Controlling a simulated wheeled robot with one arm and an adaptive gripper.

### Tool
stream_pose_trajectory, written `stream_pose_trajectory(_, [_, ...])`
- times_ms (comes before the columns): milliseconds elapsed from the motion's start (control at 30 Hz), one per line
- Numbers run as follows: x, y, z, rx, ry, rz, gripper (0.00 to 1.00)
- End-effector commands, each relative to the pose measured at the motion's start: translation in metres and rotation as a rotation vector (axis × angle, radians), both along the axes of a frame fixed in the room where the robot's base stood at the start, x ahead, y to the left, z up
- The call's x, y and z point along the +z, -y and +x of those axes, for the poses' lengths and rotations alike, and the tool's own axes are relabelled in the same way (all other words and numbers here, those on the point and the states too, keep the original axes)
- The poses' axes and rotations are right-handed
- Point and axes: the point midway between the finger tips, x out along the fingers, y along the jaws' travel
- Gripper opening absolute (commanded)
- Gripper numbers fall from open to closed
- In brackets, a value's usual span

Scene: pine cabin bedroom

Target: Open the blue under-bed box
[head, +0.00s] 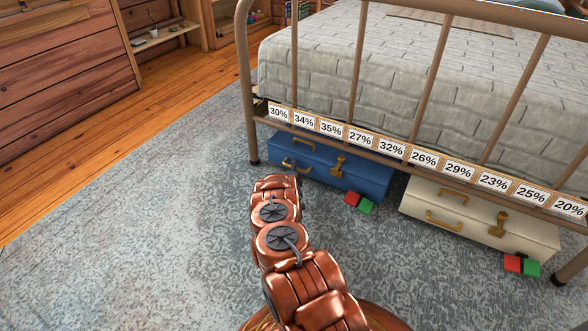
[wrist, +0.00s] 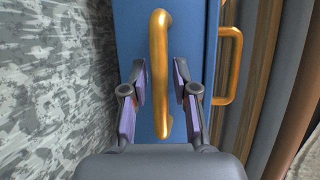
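The blue under-bed box (head: 350,180) is under the foot of the bed at the left, with its lid shut. It has gold handles (head: 297,166) and a gold latch (head: 338,164) in the head view. In the wrist view, a gold handle (wrist: 159,65) stands out from the blue face (wrist: 191,25) of the box. My gripper (wrist: 161,82) is open, with one finger on each side of that handle and gaps showing between. A second gold handle (wrist: 238,65) is to the right. In the head view my arm hides the gripper.
A cream box (head: 470,205) lies under the bed at the right. Red and green blocks (head: 352,199) are before the blue box, and similar ones (head: 513,263) before the cream box. The metal bed frame (head: 247,90) with percentage labels (head: 361,136) overhangs. The rug (head: 140,200) is clear at left.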

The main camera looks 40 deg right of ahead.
Motion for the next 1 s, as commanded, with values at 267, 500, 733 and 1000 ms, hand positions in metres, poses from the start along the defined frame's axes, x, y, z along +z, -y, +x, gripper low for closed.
stream_pose_trajectory(267, [0.000, 0.000, 0.000, 0.000, 0.000, 0.000, 0.00])
stream_pose_trajectory(500, [0.000, 0.000, 0.000, 0.000, 0.001, -0.001, 0.00])
stream_pose_trajectory(733, [0.000, 0.000, 0.000, 0.000, 0.001, -0.001, 0.00])
stream_pose_trajectory(1000, [0.002, -0.021, 0.007, 0.018, 0.001, 0.001, 0.00])
